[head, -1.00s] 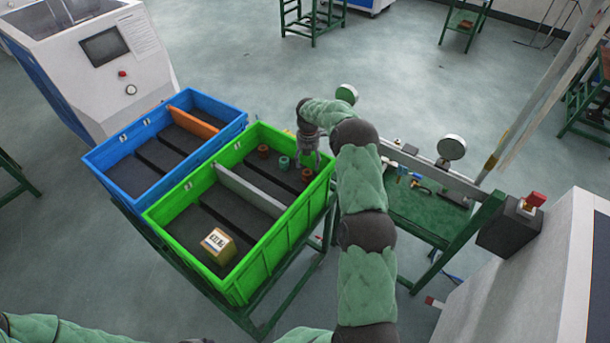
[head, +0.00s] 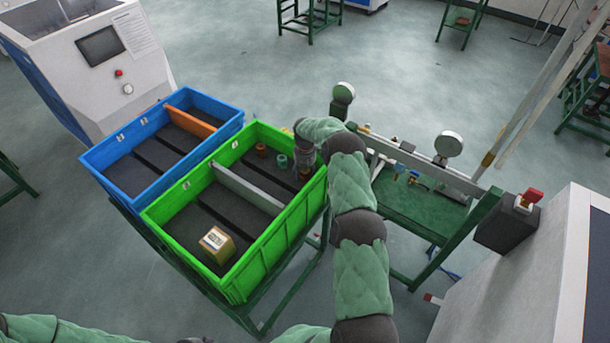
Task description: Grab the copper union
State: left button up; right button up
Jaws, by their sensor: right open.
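Two copper-brown ring-shaped fittings are in the back compartment of the green bin (head: 262,268). One copper fitting (head: 262,150) stands near the back wall. The other is at the right, mostly hidden by my right gripper (head: 304,170). A teal fitting (head: 282,161) stands between them. My right gripper is open and points down into the bin at the right-hand copper fitting. Its fingertips are small and partly hidden, so I cannot tell whether they touch it. My left arm shows only at the bottom left edge; its gripper is out of view.
A grey divider (head: 247,188) splits the green bin. A yellow labelled box (head: 217,244) lies in the front compartment. A blue bin (head: 124,188) with an orange divider stands to the left. A green bench with gauges (head: 448,145) is to the right.

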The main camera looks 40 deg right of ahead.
jog(key=c, duration=1.3)
jog(key=shift+r, duration=0.15)
